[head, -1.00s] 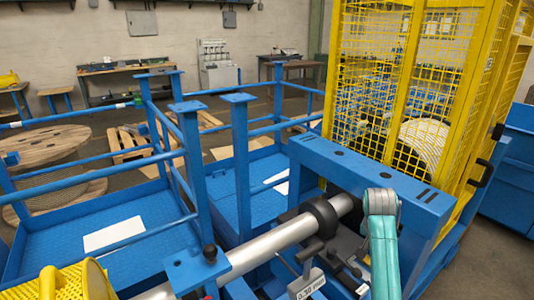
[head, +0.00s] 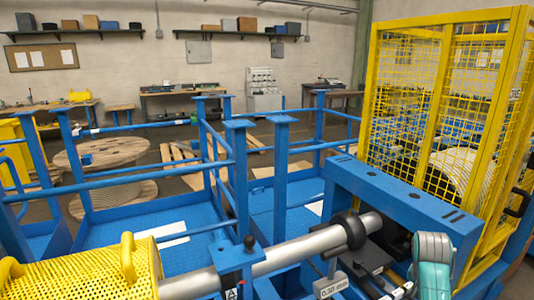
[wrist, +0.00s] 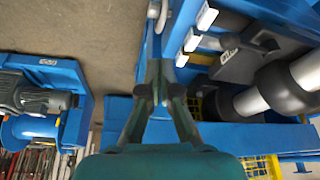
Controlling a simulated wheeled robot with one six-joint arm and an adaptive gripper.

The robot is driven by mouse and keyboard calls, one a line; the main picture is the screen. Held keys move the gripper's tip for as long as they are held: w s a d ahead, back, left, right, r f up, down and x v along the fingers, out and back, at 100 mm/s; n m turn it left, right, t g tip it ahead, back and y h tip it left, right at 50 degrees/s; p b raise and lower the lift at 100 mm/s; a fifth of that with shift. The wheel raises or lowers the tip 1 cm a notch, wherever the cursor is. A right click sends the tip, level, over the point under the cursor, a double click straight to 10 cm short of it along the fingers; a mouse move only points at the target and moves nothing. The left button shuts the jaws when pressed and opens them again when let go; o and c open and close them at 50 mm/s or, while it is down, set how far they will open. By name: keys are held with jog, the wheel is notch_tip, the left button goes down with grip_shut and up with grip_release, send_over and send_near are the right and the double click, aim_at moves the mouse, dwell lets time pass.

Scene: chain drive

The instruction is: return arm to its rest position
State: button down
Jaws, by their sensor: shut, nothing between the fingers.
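My gripper (wrist: 159,66) shows in the wrist view, its two fingers drawn together at the tips with nothing held. Below the fingertips in that view are a blue frame beam and grey floor. A teal and grey part of my arm (head: 432,262) shows at the lower right of the head view, in front of the blue machine frame (head: 400,196). My gripper itself is not visible in the head view.
A silver shaft (head: 300,246) with a black collar runs beside a yellow perforated guard (head: 90,272). A tall yellow mesh cage (head: 433,110) stands at the right. Blue railings (head: 120,172) and a wooden reel (head: 105,153) stand to the left. A motor (wrist: 38,98) shows in the wrist view.

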jog(key=s+a+f+n+t, duration=0.2)
jog(key=s+a+f, duration=0.4)
jog(key=f, duration=0.4)
jog(key=s+a+f+n+t, duration=0.2)
jog(key=s+a+f, duration=0.45)
jog(key=f, duration=0.35)
jog(key=s+a+f+n+t, duration=0.2)
jog(key=s+a, duration=0.2)
jog(key=s, duration=0.5)
jog(key=s+a+r+n+t+y, duration=0.15)
jog(key=s+a, duration=0.25)
jog(key=s, duration=0.6)
jog(key=s+a+r+n+t+y, duration=0.1)
jog(key=s+a+r+t, duration=0.1)
jog(key=s+r, duration=0.7)
jog(key=s+a+r+n+t, duration=0.1)
jog(key=s+a+r+t, duration=0.1)
jog(key=s+r, duration=0.7)
jog(key=shift+s+a+r+y, duration=0.15)
jog(key=shift+s+a+y, duration=0.3)
jog(key=shift+s, duration=0.35)
jog(key=shift+t, duration=0.25)
